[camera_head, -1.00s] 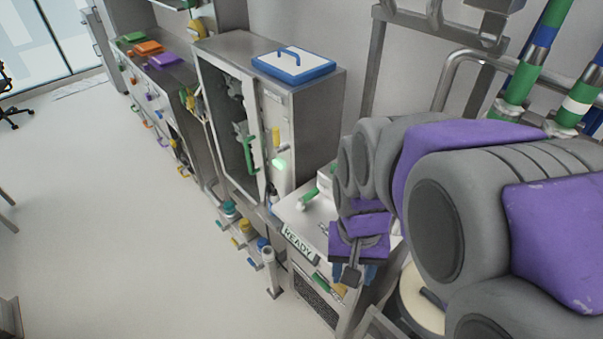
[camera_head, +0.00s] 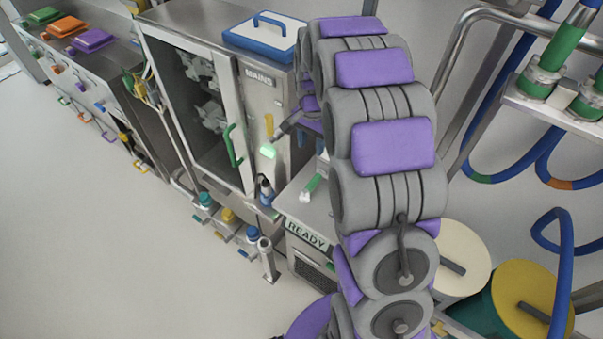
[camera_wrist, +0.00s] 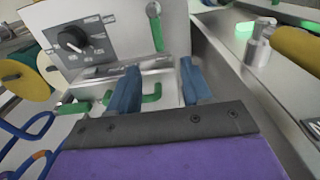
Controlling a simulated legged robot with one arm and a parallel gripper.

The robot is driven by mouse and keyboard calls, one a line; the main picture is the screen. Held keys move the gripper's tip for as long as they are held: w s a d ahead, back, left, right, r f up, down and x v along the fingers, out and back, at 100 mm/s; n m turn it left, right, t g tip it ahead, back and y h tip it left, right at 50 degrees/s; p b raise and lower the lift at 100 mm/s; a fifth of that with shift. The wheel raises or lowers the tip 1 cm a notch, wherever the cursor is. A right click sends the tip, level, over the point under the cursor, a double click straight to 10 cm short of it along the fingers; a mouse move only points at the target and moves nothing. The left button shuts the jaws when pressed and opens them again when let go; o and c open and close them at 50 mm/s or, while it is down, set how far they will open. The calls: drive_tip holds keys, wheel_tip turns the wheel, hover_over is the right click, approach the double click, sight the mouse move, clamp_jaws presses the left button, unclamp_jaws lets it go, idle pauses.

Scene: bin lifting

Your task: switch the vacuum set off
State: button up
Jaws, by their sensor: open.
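A pale unit marked READY (camera_head: 305,235) stands below the cabinet, partly hidden by my arm. It is likely the vacuum set; no label says so. A green lever (camera_head: 313,184) lies on its top. In the wrist view a pale panel carries a black rotary knob (camera_wrist: 72,40) and a green lever (camera_wrist: 156,32). The cabinet marked MAINS (camera_head: 258,78) has a yellow handle (camera_head: 269,124) and a lit green lamp (camera_head: 268,151). My gripper (camera_head: 280,133) is near that handle in the head view. In the wrist view my gripper (camera_wrist: 158,82) is open, its blue fingers apart with nothing held.
A green door handle (camera_head: 233,146) is on the cabinet's glass door. A blue-rimmed lid (camera_head: 265,33) lies on top. Blue hoses (camera_head: 500,170) and drums (camera_head: 525,300) stand right of my arm. The floor at left (camera_head: 90,230) is clear.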

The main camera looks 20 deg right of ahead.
approach(314, 180)
drive_tip(key=f+b, duration=0.1)
drive_tip(key=f, duration=0.1)
drive_tip(key=a+f+b, duration=0.1)
drive_tip(key=f, duration=0.2)
drive_tip(key=shift+a+f, duration=0.1)
drive_tip(key=shift+f, duration=0.25)
drive_tip(key=d+f, duration=0.1)
drive_tip(key=f, duration=0.1)
drive_tip(key=d+f, duration=0.1)
drive_tip(key=f, duration=0.1)
drive_tip(key=shift+d+b, duration=0.1)
drive_tip(key=shift+b, duration=0.3)
drive_tip(key=shift+a+r, duration=0.15)
drive_tip(key=shift+a, duration=0.7)
drive_tip(key=shift+c, duration=0.8)
drive_tip(key=shift+d, duration=0.6)
drive_tip(key=c, duration=0.6)
clamp_jaws()
drive_tip(key=shift+a, duration=0.1)
